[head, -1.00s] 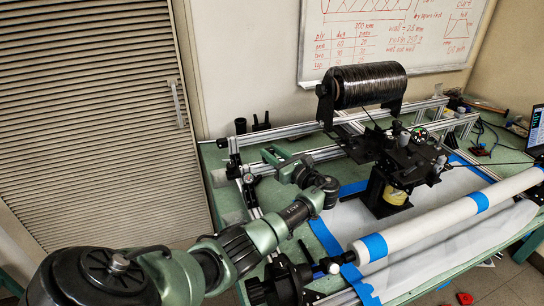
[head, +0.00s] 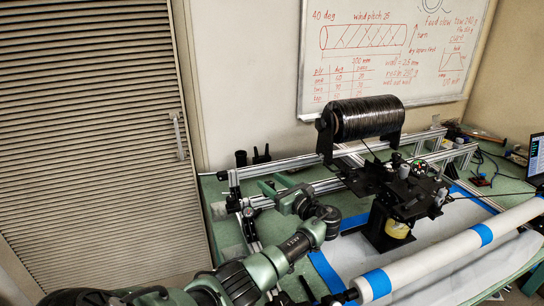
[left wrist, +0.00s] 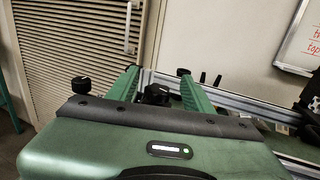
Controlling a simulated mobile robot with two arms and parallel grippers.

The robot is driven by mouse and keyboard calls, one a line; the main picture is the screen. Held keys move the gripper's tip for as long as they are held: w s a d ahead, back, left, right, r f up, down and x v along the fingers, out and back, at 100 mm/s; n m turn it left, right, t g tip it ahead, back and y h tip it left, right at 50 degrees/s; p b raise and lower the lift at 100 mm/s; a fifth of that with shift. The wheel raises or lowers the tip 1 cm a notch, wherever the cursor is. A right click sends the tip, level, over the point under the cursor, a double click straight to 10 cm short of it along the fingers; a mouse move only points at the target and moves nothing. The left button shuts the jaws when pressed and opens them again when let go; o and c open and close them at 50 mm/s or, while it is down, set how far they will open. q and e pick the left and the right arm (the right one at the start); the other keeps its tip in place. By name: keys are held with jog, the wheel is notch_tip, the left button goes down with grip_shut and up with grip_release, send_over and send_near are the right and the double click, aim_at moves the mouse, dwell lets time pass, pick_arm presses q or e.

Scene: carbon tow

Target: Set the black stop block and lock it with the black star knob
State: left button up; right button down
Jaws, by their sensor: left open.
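My left gripper (head: 275,186) is at the left end of the aluminium rails, its green fingers apart and pointing away from me. In the left wrist view the fingers (left wrist: 158,88) stand either side of a black knob-like part (left wrist: 157,95), probably the star knob; I cannot tell whether they touch it. A second black knob (left wrist: 82,85) is outside the left finger. In the head view a black block-like part (head: 233,203) sits on the left cross rail, perhaps the stop block; its identity is unclear. My right gripper is out of view.
A black tow spool (head: 367,118) and a black carriage (head: 405,190) stand to the right. A white mandrel with blue bands (head: 430,255) crosses the front. Small upright black pieces (head: 262,155) stand behind the back rail. A slatted shutter (head: 90,130) is at left.

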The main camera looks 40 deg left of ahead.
pick_arm(q)
notch_tip(320, 180, up, 19)
jog(key=b, duration=0.1)
jog(key=shift+f, duration=0.1)
jog(key=m+t+b, duration=0.2)
jog(key=m+t, duration=0.2)
jog(key=t, duration=0.2)
send_over(269, 182)
jog(key=s+d, duration=0.1)
jog(key=shift+h, duration=0.3)
notch_tip(269, 182, down, 10)
jog(key=shift+s+f, duration=0.15)
jog(key=shift+f, duration=0.05)
notch_tip(269, 182, down, 9)
jog(key=s+d+m+t+h, duration=0.2)
jog(key=m+t+h, duration=0.1)
jog(key=t+h, duration=0.1)
jog(key=x, duration=0.2)
jog(key=f+x, duration=0.1)
jog(key=x, duration=0.4)
jog(key=shift+w+d+f, duration=0.1)
jog(key=shift+w+f, duration=0.05)
jog(key=shift+f, duration=0.1)
grip_shut()
